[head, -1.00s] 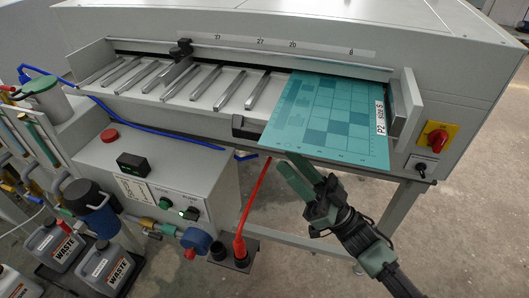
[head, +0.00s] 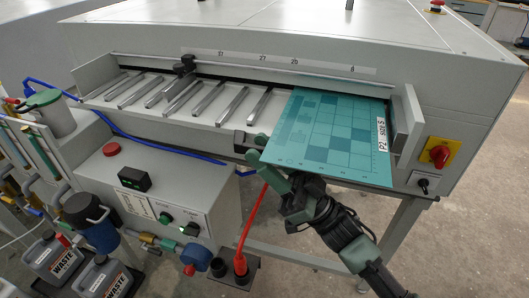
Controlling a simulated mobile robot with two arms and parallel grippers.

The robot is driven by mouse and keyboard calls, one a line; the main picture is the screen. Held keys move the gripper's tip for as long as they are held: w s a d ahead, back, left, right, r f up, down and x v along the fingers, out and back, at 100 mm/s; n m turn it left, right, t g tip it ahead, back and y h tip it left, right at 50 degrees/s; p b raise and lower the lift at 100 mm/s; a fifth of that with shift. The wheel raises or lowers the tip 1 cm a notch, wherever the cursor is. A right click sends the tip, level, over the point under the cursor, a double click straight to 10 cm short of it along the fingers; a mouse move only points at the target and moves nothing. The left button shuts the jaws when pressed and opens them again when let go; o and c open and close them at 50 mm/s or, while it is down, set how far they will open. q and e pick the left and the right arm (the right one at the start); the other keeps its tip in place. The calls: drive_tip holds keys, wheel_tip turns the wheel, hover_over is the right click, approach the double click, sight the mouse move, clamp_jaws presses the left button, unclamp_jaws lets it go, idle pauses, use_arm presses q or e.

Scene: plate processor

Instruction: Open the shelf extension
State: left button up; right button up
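The light grey shelf (head: 190,118) runs along the front of the plate processor, with several slanted metal bars on it. A dark bracket (head: 243,144) sits at its front edge, left of the teal plate (head: 325,135). The plate, labelled "P2 size S", lies on the right part of the shelf and overhangs the front. My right gripper (head: 256,152) is at the front edge, by the bracket and the plate's lower left corner. Its green fingers overlap the bracket area, and whether they touch it or grip it cannot be told. My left gripper is out of view.
A grey control box (head: 165,185) with a red button stands below the shelf on the left. A red hose (head: 250,222) rises beside my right gripper. Waste canisters (head: 105,278) stand at lower left. Floor at right is clear.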

clamp_jaws()
drive_tip(key=shift+f, duration=0.1)
idle(1.2)
